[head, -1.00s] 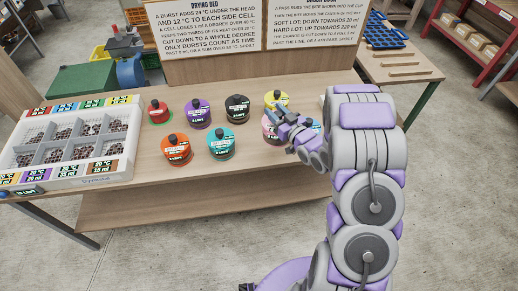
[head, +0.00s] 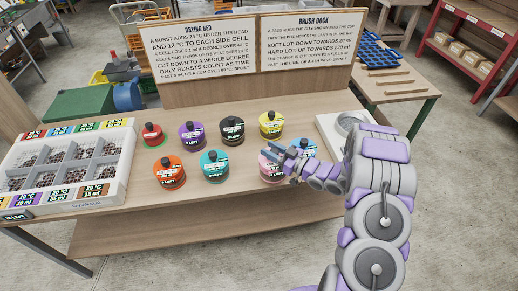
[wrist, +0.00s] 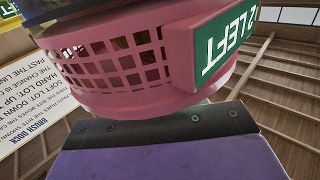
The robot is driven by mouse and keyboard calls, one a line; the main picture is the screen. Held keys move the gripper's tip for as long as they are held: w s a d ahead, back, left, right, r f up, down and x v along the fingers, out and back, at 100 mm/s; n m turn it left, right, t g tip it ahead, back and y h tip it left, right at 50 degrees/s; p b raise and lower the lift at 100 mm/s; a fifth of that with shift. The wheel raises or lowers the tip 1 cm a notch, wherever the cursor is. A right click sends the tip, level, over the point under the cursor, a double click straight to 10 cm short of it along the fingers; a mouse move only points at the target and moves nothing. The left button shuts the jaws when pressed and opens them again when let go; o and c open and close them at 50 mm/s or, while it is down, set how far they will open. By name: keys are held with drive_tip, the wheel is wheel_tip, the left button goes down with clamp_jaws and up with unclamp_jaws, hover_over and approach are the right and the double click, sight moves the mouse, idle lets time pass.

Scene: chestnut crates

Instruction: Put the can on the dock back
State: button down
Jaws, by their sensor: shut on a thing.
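A pink can (head: 270,171) with slotted sides stands at the front right of the row of cans. It fills the top of the wrist view (wrist: 120,68), with a green label reading "2 LEFT" upside down. My gripper (head: 285,158) is shut on this pink can; part of it hides the can. I cannot tell whether the can is lifted off the table. The brush dock (head: 328,127), a pale tray with a round ring, is at the right end of the table, partly behind my arm.
Other cans stand close by: yellow (head: 271,126), black (head: 232,131), purple (head: 192,136), red (head: 153,136), orange (head: 169,173), teal (head: 214,167) and a blue one (head: 308,148) beside my gripper. A white divided tray (head: 112,182) is at left. A sign board (head: 262,80) stands behind.

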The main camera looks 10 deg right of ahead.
drive_tip(key=w+a+f+b, duration=0.2)
drive_tip(key=w+a+f, duration=0.2)
drive_tip(key=w, duration=0.3)
drive_tip(key=shift+a+f, duration=0.2)
drive_tip(key=shift+a, duration=0.1)
drive_tip(key=c, duration=1)
unclamp_jaws()
drive_tip(key=o, duration=0.3)
drive_tip(key=shift+d, duration=0.35)
drive_tip(key=shift+r, duration=0.1)
